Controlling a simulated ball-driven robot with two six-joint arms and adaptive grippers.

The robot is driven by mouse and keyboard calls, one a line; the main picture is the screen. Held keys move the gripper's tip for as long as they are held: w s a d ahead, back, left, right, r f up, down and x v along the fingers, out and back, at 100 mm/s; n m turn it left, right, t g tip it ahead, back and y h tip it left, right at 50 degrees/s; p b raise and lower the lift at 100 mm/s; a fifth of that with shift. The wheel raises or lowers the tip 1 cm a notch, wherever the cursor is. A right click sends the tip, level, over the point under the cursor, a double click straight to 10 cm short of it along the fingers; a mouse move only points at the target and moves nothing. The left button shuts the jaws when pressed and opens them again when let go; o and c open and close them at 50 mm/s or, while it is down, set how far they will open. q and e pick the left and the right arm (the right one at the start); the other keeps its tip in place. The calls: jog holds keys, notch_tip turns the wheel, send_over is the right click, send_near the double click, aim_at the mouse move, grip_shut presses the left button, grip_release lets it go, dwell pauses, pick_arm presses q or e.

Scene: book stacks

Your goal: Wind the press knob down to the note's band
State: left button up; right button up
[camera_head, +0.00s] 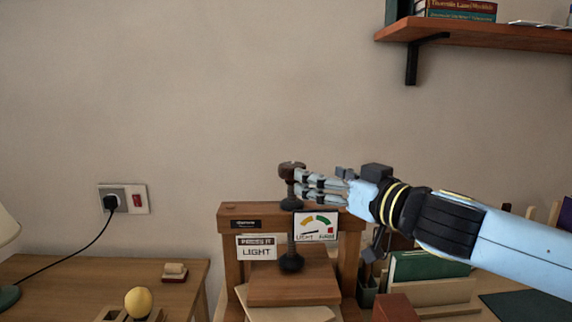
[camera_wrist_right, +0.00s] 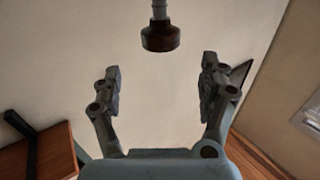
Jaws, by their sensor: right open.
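The press (camera_head: 235,211) is a wooden frame with a dark vertical screw. Its brown knob (camera_head: 291,170) stands on top, above the beam. A note (camera_head: 257,252) on the front reads "LIGHT" under a smaller dark line. Beside it a gauge (camera_head: 316,227) has coloured arcs; its dark needle lies low toward the left, its exact reading too small to tell. My right gripper (camera_head: 300,183) is open, its fingertips close to the knob's right side. In the right wrist view the knob (camera_wrist_right: 160,38) sits ahead of the open fingers (camera_wrist_right: 161,75), apparently not gripped.
Under the screw lies a wooden board (camera_head: 292,286) over pale sheets. A green book (camera_head: 428,266) stands right of the press, below my right arm. A shelf (camera_head: 478,33) hangs at upper right. A side table (camera_head: 60,285) with a yellow ball (camera_head: 138,302) is at left.

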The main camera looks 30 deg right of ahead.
aim_at(292, 165)
jog(key=w, duration=0.8)
jog(key=shift+w+a+b, duration=0.2)
jog(key=shift+w+b, duration=0.15)
jog(key=shift+w, duration=0.55)
jog(key=c, duration=1.2)
jog(key=shift+a+r+m+h+p, duration=0.1)
jog(key=shift+r+m+h+p, duration=0.05)
jog(key=shift+m+h+p, duration=0.8)
jog(key=shift+h, duration=0.75)
jog(key=shift+f+m+h+b, duration=0.2)
jog(key=shift+m+h+b, duration=0.3)
jog(key=shift+m+b, duration=0.1)
jog(key=m+g+h+b, duration=0.1)
jog(key=h+b, duration=0.1)
jog(key=m+g+h+b, duration=0.1)
jog(key=m+h+b, duration=0.1)
jog(key=h+b, duration=0.1)
jog(key=shift+f+m+g, duration=0.15)
jog(key=shift+m+g, duration=0.1)
jog(key=shift+g, duration=0.05)
jog(key=shift+r+m+g+h+b, duration=0.25)
jog(key=shift+m+g+h+b, duration=0.5)
jog(key=shift+h+b, duration=0.6)
pick_arm(q)
notch_tip(292, 165, down, 8)
jog(key=s, duration=0.3)
jog(key=shift+g, duration=0.3)
pick_arm(e)
jog(key=shift+r, duration=0.1)
